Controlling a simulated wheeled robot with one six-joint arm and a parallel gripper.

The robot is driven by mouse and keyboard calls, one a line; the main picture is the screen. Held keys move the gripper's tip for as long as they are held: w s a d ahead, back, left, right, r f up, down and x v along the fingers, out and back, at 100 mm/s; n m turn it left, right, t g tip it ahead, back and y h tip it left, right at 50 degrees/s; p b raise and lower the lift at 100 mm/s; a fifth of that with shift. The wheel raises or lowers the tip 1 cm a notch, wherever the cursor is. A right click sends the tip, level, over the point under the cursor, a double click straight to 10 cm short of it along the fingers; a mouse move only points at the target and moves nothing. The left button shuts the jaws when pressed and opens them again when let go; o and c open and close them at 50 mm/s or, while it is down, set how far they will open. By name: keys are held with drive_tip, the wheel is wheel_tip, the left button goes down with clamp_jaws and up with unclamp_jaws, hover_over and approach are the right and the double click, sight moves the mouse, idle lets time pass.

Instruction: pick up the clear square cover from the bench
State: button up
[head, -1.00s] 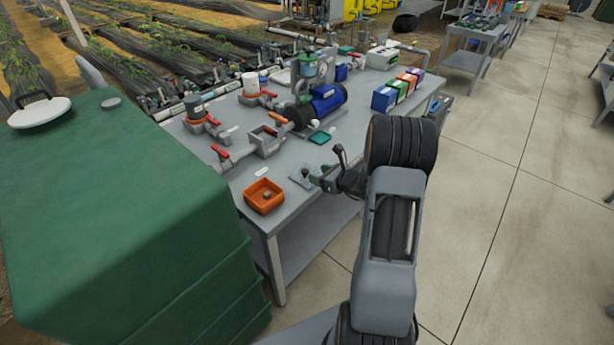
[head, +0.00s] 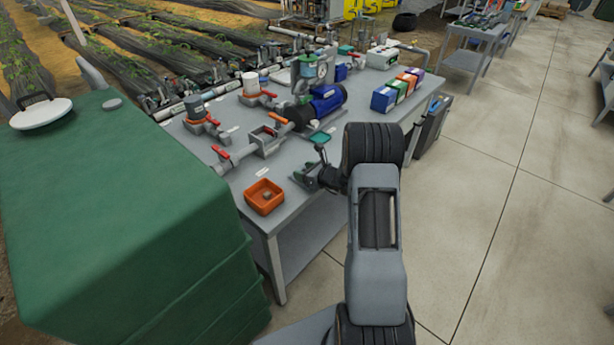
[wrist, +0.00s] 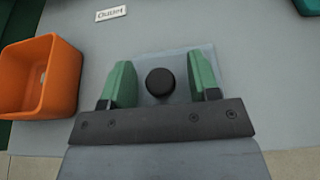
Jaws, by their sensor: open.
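The clear square cover (wrist: 182,61) lies flat on the bench in the wrist view, with a round black knob (wrist: 160,82) on it. My gripper (wrist: 161,80) is open, its two green fingers standing on either side of the knob with a gap to each. The near part of the cover is hidden behind my gripper. In the head view my gripper (head: 312,176) is low over the near edge of the bench (head: 240,185), and it mostly hides the cover there.
An orange tray (head: 264,197) sits just left of my gripper and also shows in the wrist view (wrist: 40,78). An "Outlet" label (wrist: 111,14) lies beyond it. A blue pump (head: 325,101), pipework with red valves and several coloured boxes (head: 384,98) stand farther back.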

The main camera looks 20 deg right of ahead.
drive_tip(key=shift+c, duration=0.4)
drive_tip(key=c, duration=0.9)
drive_tip(key=shift+r, duration=0.2)
